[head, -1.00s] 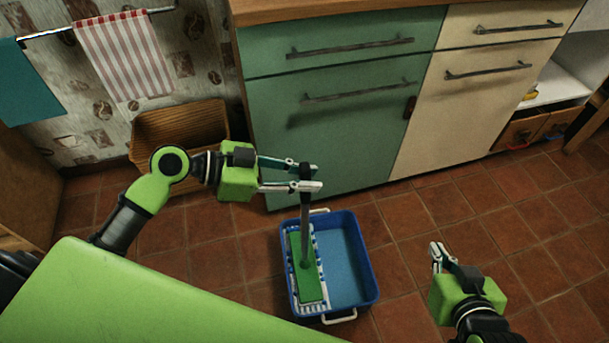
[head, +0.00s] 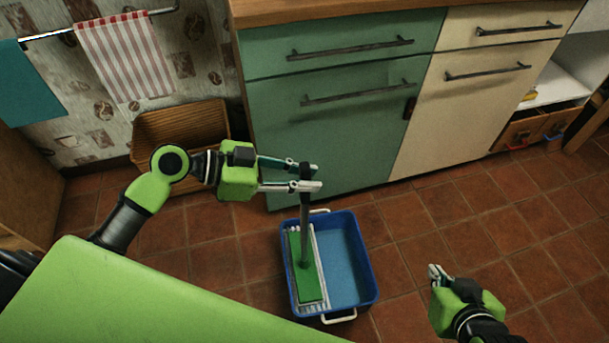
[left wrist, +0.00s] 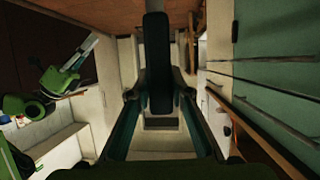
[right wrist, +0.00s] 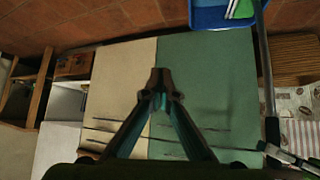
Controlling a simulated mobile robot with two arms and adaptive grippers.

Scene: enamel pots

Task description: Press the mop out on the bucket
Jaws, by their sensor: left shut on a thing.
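The mop has a dark upright handle (head: 305,222) and a flat green head (head: 307,265). The head lies along the left side of the blue bucket (head: 370,268), over a pale slatted wringer (head: 321,262). No mop fringe shows around the head. The bucket's right part is open and light blue inside. My left gripper (head: 305,178) is shut on the top of the handle, above the bucket. In the left wrist view the dark handle (left wrist: 158,60) stands between its fingers. My right gripper (head: 436,272) is empty, right of the bucket; its fingertips meet in the right wrist view (right wrist: 160,82).
Green and cream cabinets (head: 345,130) stand behind the bucket. A wicker basket (head: 180,130) sits by the wall at the left, below a striped towel (head: 125,55). The tiled floor (head: 420,225) right of the bucket is clear.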

